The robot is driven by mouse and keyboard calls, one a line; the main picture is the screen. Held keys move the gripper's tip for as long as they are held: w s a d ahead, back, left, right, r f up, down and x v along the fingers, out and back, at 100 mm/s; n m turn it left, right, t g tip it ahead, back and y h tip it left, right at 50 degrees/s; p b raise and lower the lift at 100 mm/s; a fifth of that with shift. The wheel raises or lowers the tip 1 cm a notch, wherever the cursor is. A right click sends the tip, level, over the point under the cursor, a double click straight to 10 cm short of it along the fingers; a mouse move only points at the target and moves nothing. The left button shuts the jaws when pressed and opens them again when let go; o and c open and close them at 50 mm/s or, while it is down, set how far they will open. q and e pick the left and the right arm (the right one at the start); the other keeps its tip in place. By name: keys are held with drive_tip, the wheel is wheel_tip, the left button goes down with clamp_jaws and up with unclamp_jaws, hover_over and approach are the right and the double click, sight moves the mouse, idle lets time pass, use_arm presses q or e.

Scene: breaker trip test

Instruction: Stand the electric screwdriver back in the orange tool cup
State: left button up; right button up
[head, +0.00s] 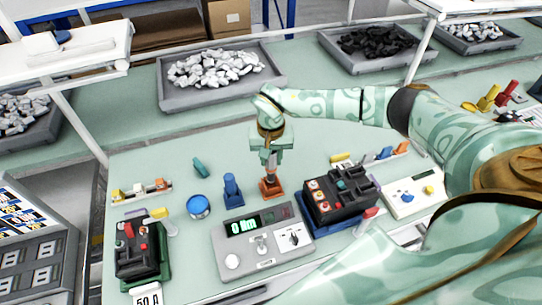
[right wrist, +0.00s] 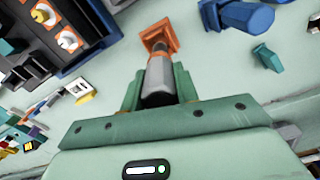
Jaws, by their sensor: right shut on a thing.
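My right gripper (head: 269,157) is above the middle of the green table, pointing down. It is shut on the electric screwdriver (right wrist: 160,75), whose grey body shows between the fingers in the right wrist view. The orange tool cup (head: 272,188) stands on the table directly below the gripper; it also shows in the right wrist view (right wrist: 158,33). The screwdriver's lower end meets the cup in the picture; I cannot tell how far inside it is. My left gripper is not in view.
A blue holder (head: 232,188) stands close left of the cup. A grey meter (head: 262,240) with a green display lies in front. A black breaker block (head: 342,203) is close on the right, another (head: 140,252) at front left. A grey bin (head: 219,94) of white parts is behind.

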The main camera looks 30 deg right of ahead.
sight(271, 169)
drive_tip(key=shift+p, duration=0.35)
idle(0.7)
drive_tip(key=shift+f+b, duration=1.85)
drive_tip(key=shift+f, duration=0.85)
drive_tip(key=o, duration=1.1)
wheel_tip(271, 169, up, 16)
drive_tip(key=shift+r+p, duration=0.15)
drive_tip(key=shift+p, duration=0.45)
